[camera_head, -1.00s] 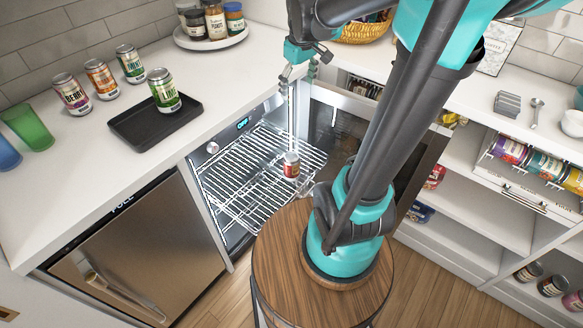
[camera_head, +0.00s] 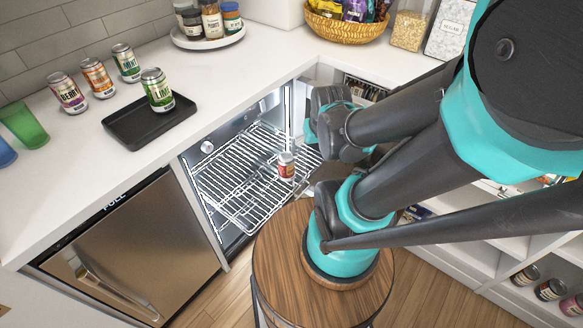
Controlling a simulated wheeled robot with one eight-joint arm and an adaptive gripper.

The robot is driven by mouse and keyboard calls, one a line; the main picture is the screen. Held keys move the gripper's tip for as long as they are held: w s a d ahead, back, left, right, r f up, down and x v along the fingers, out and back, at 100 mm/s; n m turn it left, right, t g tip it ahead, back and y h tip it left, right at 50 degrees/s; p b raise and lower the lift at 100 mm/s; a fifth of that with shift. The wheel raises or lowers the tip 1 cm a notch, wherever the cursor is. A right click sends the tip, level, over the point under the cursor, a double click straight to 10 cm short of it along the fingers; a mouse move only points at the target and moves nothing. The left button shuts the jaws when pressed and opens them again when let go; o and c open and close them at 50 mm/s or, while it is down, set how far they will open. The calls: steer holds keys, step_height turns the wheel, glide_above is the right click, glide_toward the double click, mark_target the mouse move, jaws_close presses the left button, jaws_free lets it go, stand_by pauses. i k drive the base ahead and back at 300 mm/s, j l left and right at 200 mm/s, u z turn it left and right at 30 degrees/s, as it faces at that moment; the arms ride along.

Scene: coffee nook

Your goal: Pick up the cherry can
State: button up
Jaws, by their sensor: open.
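A small red-and-white can (camera_head: 286,168), its label too small to read, stands upright on the wire rack (camera_head: 235,180) of the open oven-like appliance. It is the only red can near my arm, and nothing visible touches it. My gripper (camera_head: 311,132) shows only as a teal edge at the end of my dark wrist, above and right of the can. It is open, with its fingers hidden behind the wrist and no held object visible. The appliance's open door is mostly hidden by my arm.
Several cans, including a purple BERRY can (camera_head: 68,93) and a green can (camera_head: 157,89) on a black tray (camera_head: 135,133), stand on the left counter. A basket (camera_head: 348,28) sits at the back. The round wooden stool (camera_head: 280,270) is in front.

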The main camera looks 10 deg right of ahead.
mark_target(286, 162)
steer(key=k+l, duration=0.1)
steer(key=l, duration=0.35)
steer(key=l+u, duration=0.15)
steer(key=l, duration=0.3)
steer(key=k+l, duration=0.35)
steer(key=l+u, duration=0.05)
steer(key=l, duration=0.05)
